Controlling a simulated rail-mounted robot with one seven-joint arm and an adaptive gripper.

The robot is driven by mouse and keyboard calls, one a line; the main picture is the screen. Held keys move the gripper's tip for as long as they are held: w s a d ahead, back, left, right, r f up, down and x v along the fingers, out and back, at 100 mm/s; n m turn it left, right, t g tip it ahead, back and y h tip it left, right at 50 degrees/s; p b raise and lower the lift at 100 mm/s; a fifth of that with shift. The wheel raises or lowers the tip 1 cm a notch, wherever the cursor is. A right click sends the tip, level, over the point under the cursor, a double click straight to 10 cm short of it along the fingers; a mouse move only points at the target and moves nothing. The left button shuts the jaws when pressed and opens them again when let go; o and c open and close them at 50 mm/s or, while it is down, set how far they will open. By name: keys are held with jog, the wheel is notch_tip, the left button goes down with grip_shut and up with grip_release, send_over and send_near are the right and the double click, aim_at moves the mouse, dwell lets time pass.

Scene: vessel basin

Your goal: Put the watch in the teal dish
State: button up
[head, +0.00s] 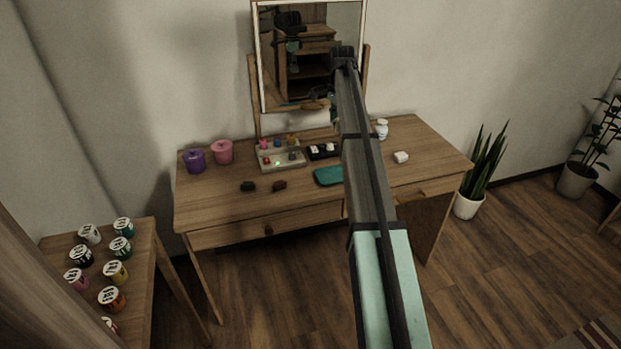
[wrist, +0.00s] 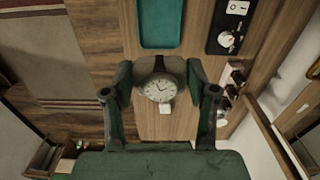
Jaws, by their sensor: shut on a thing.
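My gripper (wrist: 159,84) is shut on the watch (wrist: 158,88), which has a round white dial and a dark strap. The watch sits between the two fingers, above the wooden table. The teal dish (wrist: 161,24) lies flat just beyond the fingers, at the top of the wrist view. In the head view the teal dish (head: 328,176) is near the middle of the dressing table, left of my arm. The part of the dish that shows looks empty. In the head view my arm hides the watch and most of the gripper.
A mirror (head: 310,55) rises at the back. A white box (head: 401,157) sits on the right. Two lidded pots, purple (head: 195,161) and pink (head: 222,152), stand left.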

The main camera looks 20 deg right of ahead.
aim_at(334, 176)
jog(key=shift+a+f, duration=0.1)
jog(key=shift+a, duration=0.2)
jog(key=shift+d+f+m, duration=0.15)
jog(key=shift+f+m, duration=0.1)
jog(key=shift+m, duration=0.05)
notch_tip(334, 176, down, 19)
jog(key=p, duration=0.2)
jog(key=shift+d+f+p, duration=0.1)
jog(key=shift+f+p, duration=0.05)
jog(key=shift+p, duration=0.25)
jog(key=shift+f, duration=0.1)
jog(key=o, duration=1.2)
notch_tip(334, 176, up, 12)
jog(key=b, duration=0.2)
